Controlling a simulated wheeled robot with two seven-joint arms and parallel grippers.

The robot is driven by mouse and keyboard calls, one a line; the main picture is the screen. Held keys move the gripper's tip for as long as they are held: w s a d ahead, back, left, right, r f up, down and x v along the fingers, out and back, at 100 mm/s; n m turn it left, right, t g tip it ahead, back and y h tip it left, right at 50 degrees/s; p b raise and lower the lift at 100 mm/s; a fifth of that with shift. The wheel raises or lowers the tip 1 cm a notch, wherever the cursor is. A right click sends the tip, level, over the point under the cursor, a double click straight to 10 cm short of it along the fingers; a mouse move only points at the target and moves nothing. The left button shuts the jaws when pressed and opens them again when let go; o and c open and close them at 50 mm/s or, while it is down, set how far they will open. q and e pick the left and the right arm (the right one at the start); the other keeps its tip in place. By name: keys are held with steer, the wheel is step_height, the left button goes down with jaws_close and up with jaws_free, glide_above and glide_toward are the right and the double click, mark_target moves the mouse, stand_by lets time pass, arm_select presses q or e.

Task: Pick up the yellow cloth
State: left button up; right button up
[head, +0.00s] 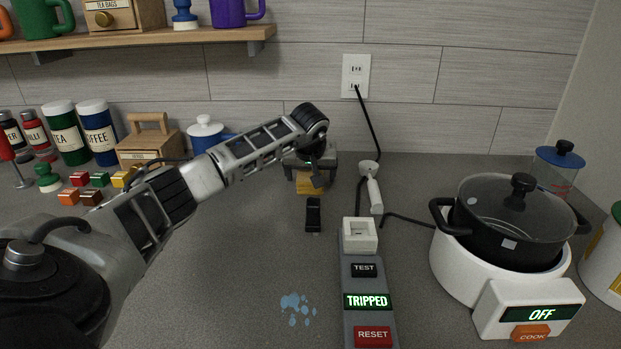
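A small patch of yellow-orange, which looks like the yellow cloth (305,184), shows behind and under my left gripper on the grey counter toward the back wall. Most of it is hidden by the gripper. My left arm comes in from the left, and its gripper (312,198) points down at the cloth. A black finger stands in front of the yellow patch. I cannot tell whether the fingers touch the cloth or are closed on it. My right gripper is not in view.
A power strip reading TRIPPED (367,301) lies right of the gripper, near a white plug (372,191). A black pot (512,222) sits on a white cooker reading OFF (537,314). A blue spill (297,308) is in front. Jars and blocks crowd the left.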

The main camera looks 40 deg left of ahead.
arm_select(q)
steer(key=c, duration=1.1)
step_height(320, 180, up, 3)
steer(key=shift+w+r+b, duration=0.1)
steer(key=shift+b, duration=0.3)
steer(key=v, duration=0.4)
steer(key=s+v, duration=0.1)
steer(key=v, duration=0.2)
steer(key=shift+d+f, duration=0.15)
steer(key=shift+f, duration=0.1)
steer(key=shift+s+d+r+b, duration=0.25)
steer(key=shift+s+d+r, duration=0.6)
steer(key=shift+s, duration=0.45)
steer(key=shift+s+d+r+b, duration=0.3)
steer(key=shift+s+d+r, duration=0.35)
steer(key=shift+s+d, duration=0.55)
steer(key=shift+s+d+r+b, duration=0.25)
steer(key=shift+s+d+r, duration=0.5)
steer(key=shift+s, duration=0.7)
